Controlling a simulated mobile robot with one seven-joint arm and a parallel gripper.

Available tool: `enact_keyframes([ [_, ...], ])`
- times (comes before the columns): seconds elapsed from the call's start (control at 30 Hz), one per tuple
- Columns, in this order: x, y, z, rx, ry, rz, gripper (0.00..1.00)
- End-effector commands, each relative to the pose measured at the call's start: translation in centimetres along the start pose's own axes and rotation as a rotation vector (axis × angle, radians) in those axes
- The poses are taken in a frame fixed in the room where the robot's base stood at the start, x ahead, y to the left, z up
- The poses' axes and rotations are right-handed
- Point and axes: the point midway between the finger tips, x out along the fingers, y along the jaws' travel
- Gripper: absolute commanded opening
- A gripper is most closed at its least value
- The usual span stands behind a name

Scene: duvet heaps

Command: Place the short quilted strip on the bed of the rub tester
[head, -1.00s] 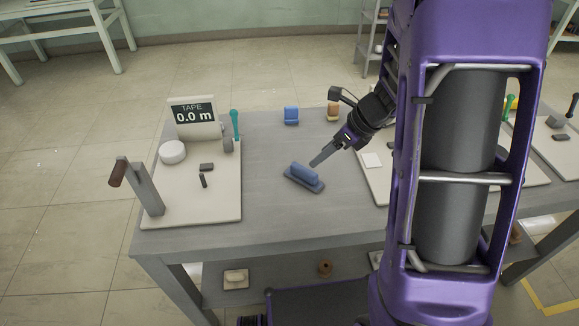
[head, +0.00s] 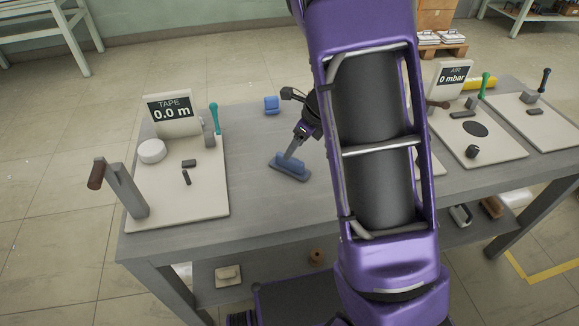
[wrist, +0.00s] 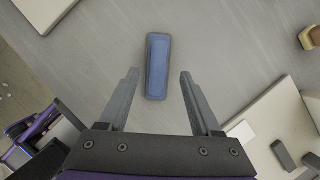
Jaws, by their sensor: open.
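A blue piece (head: 290,166) lies on the grey table: a lighter blue raised part on a wider, darker base. In the wrist view this blue piece (wrist: 157,67) is a long rectangle ahead of and between my fingertips. My gripper (wrist: 160,74) is open and empty. In the head view my gripper (head: 290,155) points down close to the blue piece; contact cannot be told. No quilted strip can be told for certain. No station shows a rub tester label; a board behind my arm is mostly hidden.
Another blue object (head: 271,105) lies at the table's far edge. An orange-brown object (wrist: 311,37) shows in the wrist view.

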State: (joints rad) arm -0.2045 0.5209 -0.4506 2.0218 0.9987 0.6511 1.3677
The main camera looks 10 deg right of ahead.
Motion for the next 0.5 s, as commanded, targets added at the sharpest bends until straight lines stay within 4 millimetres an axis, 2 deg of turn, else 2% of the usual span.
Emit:
enact_keyframes([
  [0.17, 1.3, 0.1, -0.1, 0.001, 0.001, 0.002, 0.65],
  [0.4, 4.8, 0.2, -0.6, 0.001, 0.002, 0.001, 0.65],
  [0.5, 5.5, 0.3, -0.5, 0.001, 0.000, 0.001, 0.65],
])
